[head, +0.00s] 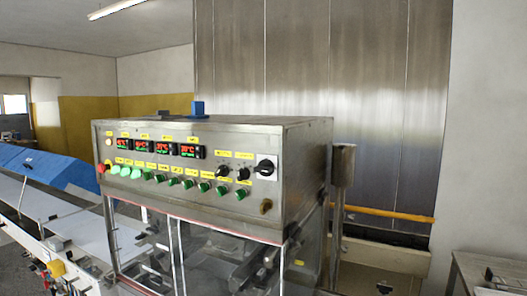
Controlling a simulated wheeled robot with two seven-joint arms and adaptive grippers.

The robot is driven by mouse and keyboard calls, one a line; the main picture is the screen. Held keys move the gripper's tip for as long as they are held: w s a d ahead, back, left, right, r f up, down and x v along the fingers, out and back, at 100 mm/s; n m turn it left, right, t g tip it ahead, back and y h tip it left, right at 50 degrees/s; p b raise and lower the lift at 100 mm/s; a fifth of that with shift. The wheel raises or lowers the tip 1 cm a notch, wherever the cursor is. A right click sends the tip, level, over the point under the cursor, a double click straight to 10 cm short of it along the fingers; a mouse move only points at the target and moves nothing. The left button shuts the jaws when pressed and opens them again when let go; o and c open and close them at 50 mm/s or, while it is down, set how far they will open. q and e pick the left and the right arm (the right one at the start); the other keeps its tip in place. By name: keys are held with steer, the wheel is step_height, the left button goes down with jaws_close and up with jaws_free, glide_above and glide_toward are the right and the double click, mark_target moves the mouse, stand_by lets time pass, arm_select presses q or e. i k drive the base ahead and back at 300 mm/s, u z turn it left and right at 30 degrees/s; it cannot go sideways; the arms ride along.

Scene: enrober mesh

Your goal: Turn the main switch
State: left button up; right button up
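A steel control box (300,160) stands in the middle of the head view, with its panel facing the front left. At the panel's right end a large black rotary knob (266,167) sits on a pale square plate; it looks like the main switch. Its label is too small to read, and its exact setting is hard to tell. Two smaller black knobs, a left one (223,171) and a right one (243,174), are to its left. Neither of my grippers shows in the view, and nothing covers the large knob.
The panel also has several green buttons (240,194), red-lit displays (192,151) and a red button (101,168). A brownish knob (265,206) is below the large knob. A steel post (343,165) stands to the box's right. A white conveyor (85,232) runs at left.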

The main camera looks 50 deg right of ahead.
mark_target(265, 167)
steer(key=z, duration=2.3)
steer(key=k, duration=0.2)
